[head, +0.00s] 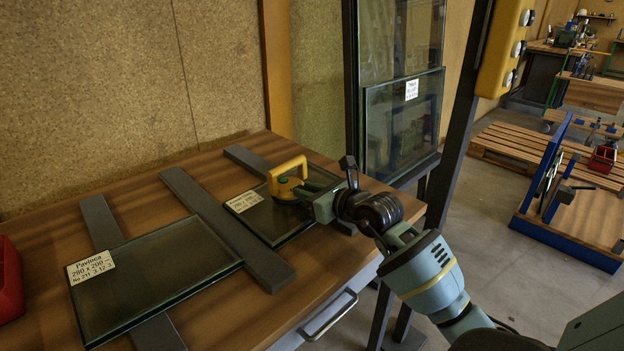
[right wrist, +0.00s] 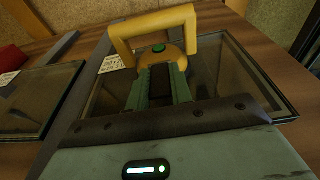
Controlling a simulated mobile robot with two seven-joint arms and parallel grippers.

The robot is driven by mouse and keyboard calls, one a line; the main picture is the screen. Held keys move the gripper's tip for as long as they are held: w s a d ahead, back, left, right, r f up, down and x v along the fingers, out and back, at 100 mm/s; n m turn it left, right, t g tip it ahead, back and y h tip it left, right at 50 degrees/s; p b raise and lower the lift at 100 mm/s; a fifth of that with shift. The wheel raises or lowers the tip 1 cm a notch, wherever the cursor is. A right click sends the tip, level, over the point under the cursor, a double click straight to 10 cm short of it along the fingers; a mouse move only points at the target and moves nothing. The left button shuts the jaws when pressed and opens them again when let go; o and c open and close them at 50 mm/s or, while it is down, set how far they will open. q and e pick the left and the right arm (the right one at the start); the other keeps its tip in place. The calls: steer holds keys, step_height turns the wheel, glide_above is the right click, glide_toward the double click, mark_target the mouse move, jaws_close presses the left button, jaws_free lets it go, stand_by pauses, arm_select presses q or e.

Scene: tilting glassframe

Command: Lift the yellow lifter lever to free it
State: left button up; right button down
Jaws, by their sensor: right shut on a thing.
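The yellow lifter (head: 283,187), with an arched handle and round base, sits on the right glass pane (head: 272,222). In the right wrist view the lifter's handle (right wrist: 150,23) arches above a green button (right wrist: 159,48). My right gripper (head: 304,191) reaches in low from the right, below the handle, and is shut at the near side of the lifter's base. Its green fingers also show in the right wrist view (right wrist: 162,80). The lever itself is mostly hidden between the fingers; I cannot make out its angle. My left gripper is not in view.
Grey bars (head: 225,235) lie across the wooden table (head: 150,205) under the panes. A labelled left pane (head: 165,275) lies beside. A red box (head: 9,280) is at the left edge. A dark upright post (head: 455,130) and standing glass (head: 403,125) are behind my right arm.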

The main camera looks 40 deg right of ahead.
mark_target(297, 186)
steer(key=r+g+p, duration=0.1)
steer(key=p, duration=0.3)
steer(key=shift+w+r+g, duration=0.1)
steer(key=shift+r+g, duration=0.2)
steer(key=g+p, duration=0.1)
steer(key=p, duration=0.1)
steer(key=r+g+p, duration=0.1)
steer(key=p, duration=0.2)
steer(key=shift+w+g+h, duration=0.25)
steer(key=shift+g+h, duration=0.05)
steer(key=shift+h, duration=0.1)
steer(key=shift+w+r+g+p, duration=0.15)
steer(key=shift+g+p, duration=0.45)
steer(key=shift+p, duration=0.45)
steer(key=shift+w+g+p, duration=0.15)
steer(key=shift+g+p, duration=0.5)
steer(key=shift+g, duration=0.05)
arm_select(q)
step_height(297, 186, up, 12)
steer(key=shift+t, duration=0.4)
arm_select(e)
steer(key=shift+g, duration=0.3)
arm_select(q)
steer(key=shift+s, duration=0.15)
arm_select(e)
steer(key=shift+a+f, duration=0.1)
steer(key=shift+f, duration=0.1)
